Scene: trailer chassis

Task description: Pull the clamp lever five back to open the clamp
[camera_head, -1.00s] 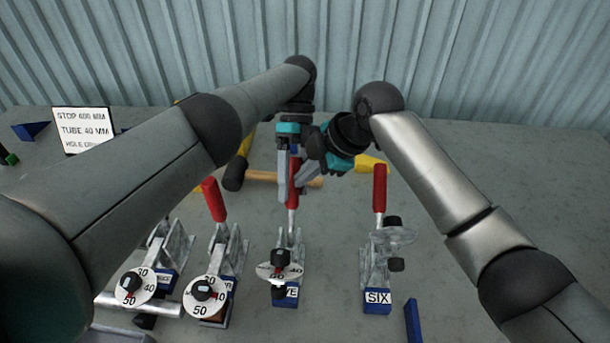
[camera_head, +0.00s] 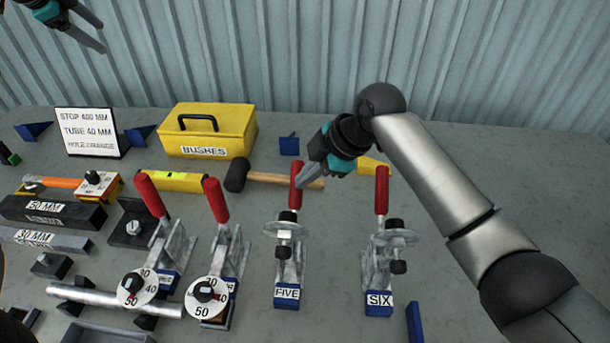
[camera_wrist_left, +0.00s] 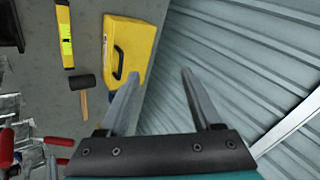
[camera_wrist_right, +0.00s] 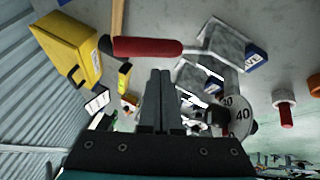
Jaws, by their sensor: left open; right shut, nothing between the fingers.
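Clamp five (camera_head: 287,268), with a blue FIVE label, stands in the row of clamps in the head view. Its red lever (camera_head: 295,186) points up and back, and its dial plate is seen nearly edge-on. My right gripper (camera_head: 301,182) is shut and empty, with its fingertips at or very near the red lever; I cannot tell if they touch. In the right wrist view a red lever handle (camera_wrist_right: 148,47) lies beyond the shut fingers (camera_wrist_right: 161,75). My left gripper (camera_head: 98,32) is open and empty, raised at the top left, away from the clamps.
Clamp six (camera_head: 378,270) stands to the right, and two more clamps with red levers (camera_head: 216,200) stand to the left. Behind are a hammer (camera_head: 270,178), a yellow BUSHES box (camera_head: 208,130) and a sign (camera_head: 87,132). The right side of the table is mostly clear.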

